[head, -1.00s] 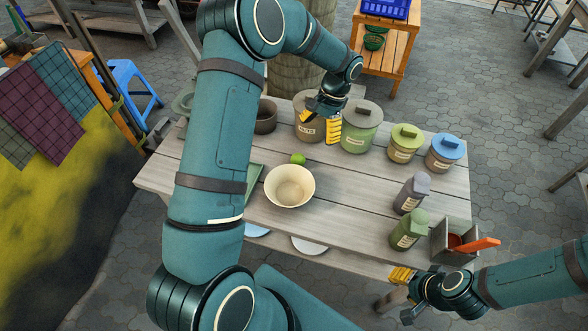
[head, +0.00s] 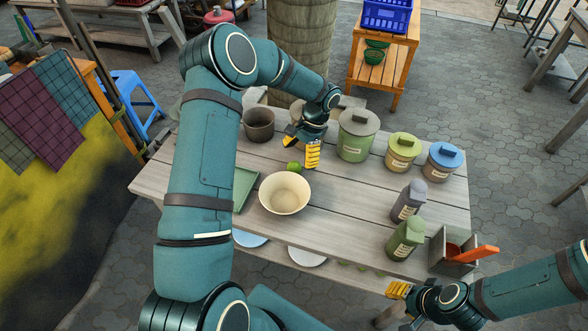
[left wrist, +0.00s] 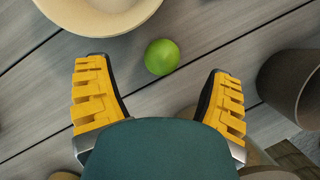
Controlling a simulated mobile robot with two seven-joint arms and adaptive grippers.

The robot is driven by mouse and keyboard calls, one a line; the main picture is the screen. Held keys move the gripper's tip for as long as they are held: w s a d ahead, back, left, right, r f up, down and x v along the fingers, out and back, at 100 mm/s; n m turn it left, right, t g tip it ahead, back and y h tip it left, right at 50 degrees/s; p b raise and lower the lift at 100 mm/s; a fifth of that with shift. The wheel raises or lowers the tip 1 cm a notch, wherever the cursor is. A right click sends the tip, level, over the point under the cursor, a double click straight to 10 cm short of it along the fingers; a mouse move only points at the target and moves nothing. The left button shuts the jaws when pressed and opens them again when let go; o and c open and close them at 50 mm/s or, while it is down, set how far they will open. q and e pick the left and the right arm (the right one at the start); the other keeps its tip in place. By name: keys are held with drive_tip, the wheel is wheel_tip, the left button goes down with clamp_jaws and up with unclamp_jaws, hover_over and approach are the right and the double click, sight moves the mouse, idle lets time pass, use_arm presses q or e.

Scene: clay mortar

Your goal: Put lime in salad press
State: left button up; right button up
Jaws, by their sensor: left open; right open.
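A green lime (head: 293,167) lies on the wooden table just behind a cream bowl (head: 284,193). In the left wrist view the lime (left wrist: 162,57) shows ahead of and between the yellow fingers, beside the bowl's rim (left wrist: 120,22). My left gripper (head: 301,151) is open and empty, just behind and above the lime. In the left wrist view its fingers (left wrist: 158,100) are spread wide. My right gripper (head: 397,292) is open near the table's front right edge, away from the lime. I cannot tell which container is the salad press.
A dark brown pot (head: 259,125) stands behind left of the lime. A green canister (head: 357,134), an olive jar (head: 402,152) and a blue-lidded jar (head: 442,161) line the back right. Two bottles and a box with an orange-handled tool (head: 474,254) stand at right. The middle right is clear.

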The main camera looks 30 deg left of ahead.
sight(294, 163)
use_arm(q)
drive_tip(key=shift+b+x, duration=0.6)
drive_tip(key=shift+x, duration=2.15)
drive_tip(key=shift+w+a, duration=0.1)
drive_tip(key=shift+a, duration=0.1)
drive_tip(key=shift+r, duration=0.1)
drive_tip(key=c, duration=1.3)
drive_tip(key=shift+r, duration=0.45)
drive_tip(key=shift+c, duration=0.2)
drive_tip(key=shift+w+d+r+p, duration=0.15)
drive_tip(key=shift+w+p, duration=0.05)
drive_tip(key=shift+p, duration=0.1)
drive_tip(key=w, duration=0.1)
drive_tip(key=w+d, duration=0.1)
drive_tip(key=w, duration=0.1)
drive_tip(key=shift+w+d, duration=0.2)
drive_tip(key=shift+w, duration=0.05)
wheel_tip(294, 163, up, 14)
drive_tip(key=p, duration=0.2)
drive_tip(key=shift+p, duration=0.35)
